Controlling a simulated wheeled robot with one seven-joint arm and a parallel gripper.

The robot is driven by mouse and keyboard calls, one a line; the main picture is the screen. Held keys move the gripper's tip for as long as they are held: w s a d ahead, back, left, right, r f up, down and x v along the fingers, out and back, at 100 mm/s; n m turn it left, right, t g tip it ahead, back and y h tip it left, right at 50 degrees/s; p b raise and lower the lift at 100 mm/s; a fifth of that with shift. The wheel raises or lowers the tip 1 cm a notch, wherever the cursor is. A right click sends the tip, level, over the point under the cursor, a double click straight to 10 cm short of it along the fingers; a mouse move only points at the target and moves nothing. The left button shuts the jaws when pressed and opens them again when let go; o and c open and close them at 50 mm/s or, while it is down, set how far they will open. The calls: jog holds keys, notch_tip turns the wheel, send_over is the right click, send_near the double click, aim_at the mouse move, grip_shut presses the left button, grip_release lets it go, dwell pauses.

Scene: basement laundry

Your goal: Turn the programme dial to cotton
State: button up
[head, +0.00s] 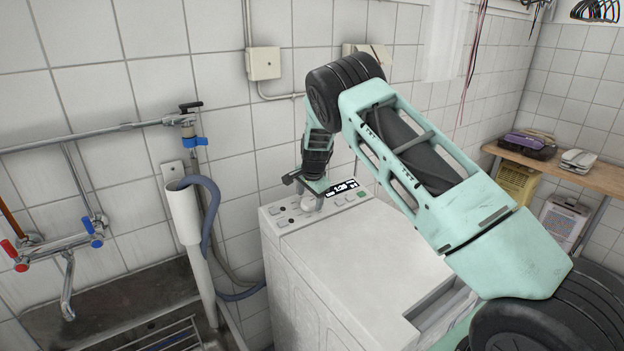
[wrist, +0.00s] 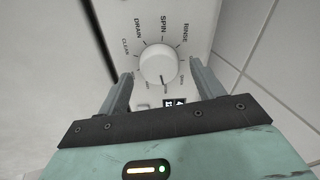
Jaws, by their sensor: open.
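The programme dial (wrist: 158,62) is a round white knob on the washer's panel. Around it I read CLEAN, DRAIN, SPIN and RINSE; smaller labels nearest my gripper are too small or hidden to read, and I cannot make out cotton. A dark pointer mark on the dial faces down towards my gripper in the wrist view. My gripper (wrist: 160,72) is open, one finger on each side of the dial, with a visible gap on each side. In the head view the dial (head: 308,203) shows just below my gripper (head: 304,186).
The white washing machine (head: 350,260) stands against the tiled wall, its panel along the back edge with a dark display (head: 342,188) and buttons. A sink (head: 110,325) with taps and a grey hose (head: 210,215) lies to the left. A wooden shelf (head: 585,172) is at the right.

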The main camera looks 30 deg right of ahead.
jog(key=b+v, duration=0.3)
jog(key=v, duration=1.3)
jog(key=shift+s, duration=0.1)
